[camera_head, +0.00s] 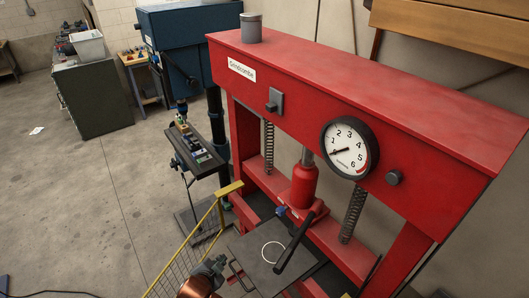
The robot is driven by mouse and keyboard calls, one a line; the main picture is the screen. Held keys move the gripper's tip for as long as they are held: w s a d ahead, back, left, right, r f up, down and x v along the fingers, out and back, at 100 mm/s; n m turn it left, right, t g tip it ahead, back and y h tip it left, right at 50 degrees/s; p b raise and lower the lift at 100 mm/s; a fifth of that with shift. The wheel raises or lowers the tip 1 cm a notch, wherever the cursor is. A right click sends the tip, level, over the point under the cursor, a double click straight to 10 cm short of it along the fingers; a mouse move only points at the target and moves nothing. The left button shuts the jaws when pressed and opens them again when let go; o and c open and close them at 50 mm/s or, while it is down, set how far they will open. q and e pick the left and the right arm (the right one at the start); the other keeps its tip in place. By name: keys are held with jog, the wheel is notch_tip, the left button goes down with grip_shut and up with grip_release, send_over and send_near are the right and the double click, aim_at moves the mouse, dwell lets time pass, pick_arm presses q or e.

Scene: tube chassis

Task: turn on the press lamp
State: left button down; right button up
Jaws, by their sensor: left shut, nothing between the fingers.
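A red press (350,70) fills the right half of the head view. On its front beam are a grey switch plate (276,100) with a small dark lever or knob, a round dark knob (394,178) at the right, and a white dial gauge (349,148) between them. I cannot tell any lamp for certain; a grey cylinder (250,27) stands on top of the beam, showing no light. My left gripper (217,263) is low at the bottom, shut and empty, well below the switch plate and beside the yellow mesh guard. My right gripper is not in view.
A yellow mesh guard (190,250) stands before the press, beside a plate with a white ring (272,252). A black handle (294,242) slants over this plate. A blue drill press (180,45) and green cabinet (95,95) stand behind. The floor at left is mostly clear.

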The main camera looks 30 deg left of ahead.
pick_arm(q)
jog(key=w+a+r+m+t+y, duration=0.15)
jog(key=w+r+m+t, duration=0.4)
jog(key=r, duration=0.65)
jog(key=w+a+r+m+t+y, duration=0.1)
jog(key=w+a+r+m+t, duration=0.35)
jog(key=r, duration=0.65)
jog(key=s+d+r+m+t+h, duration=0.1)
jog(key=d+r+m+h, duration=0.5)
jog(key=m, duration=0.7)
jog(key=s+d+r+m+t+h, duration=0.1)
jog(key=d+r+m+t+h, duration=0.3)
jog(key=d+r+m+h, duration=0.3)
notch_tip(320, 180, up, 7)
jog(key=m+h, duration=0.3)
jog(key=m, duration=0.3)
jog(key=shift+r+t+h, duration=0.15)
jog(key=shift+t+h, duration=0.15)
jog(key=shift+h, duration=0.05)
jog(key=shift+w, duration=0.1)
